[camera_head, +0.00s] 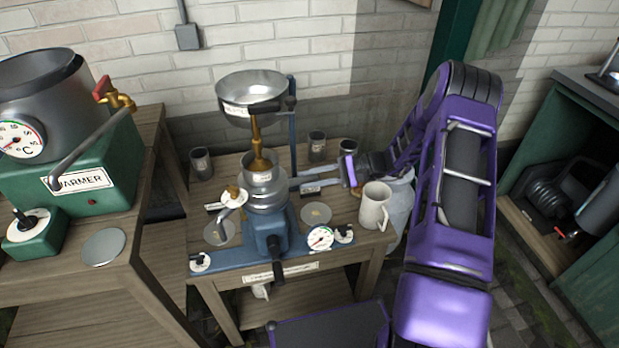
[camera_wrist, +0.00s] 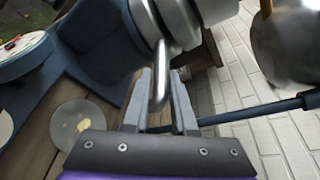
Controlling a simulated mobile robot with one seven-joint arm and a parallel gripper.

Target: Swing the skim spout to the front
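The separator has a blue body (camera_head: 268,232), stacked metal covers (camera_head: 265,185) and a steel bowl (camera_head: 252,92) on top. A curved metal spout (camera_wrist: 160,60) comes off the covers in the wrist view. It lies between the two fingers of my gripper (camera_head: 296,177), which also shows in the wrist view (camera_wrist: 160,88). The fingers stand apart on either side of the spout; I cannot tell whether either touches it. Another bent spout (camera_head: 228,209) points to the left in the head view. I cannot read either spout's label, so which is the skim spout is unclear.
A white jug (camera_head: 375,206) stands at the bench's right, close to my arm. Dark cups (camera_head: 201,163) stand at the back. A dial (camera_head: 320,238) and crank (camera_head: 278,270) are in front. The green warmer (camera_head: 95,165) is on the left bench.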

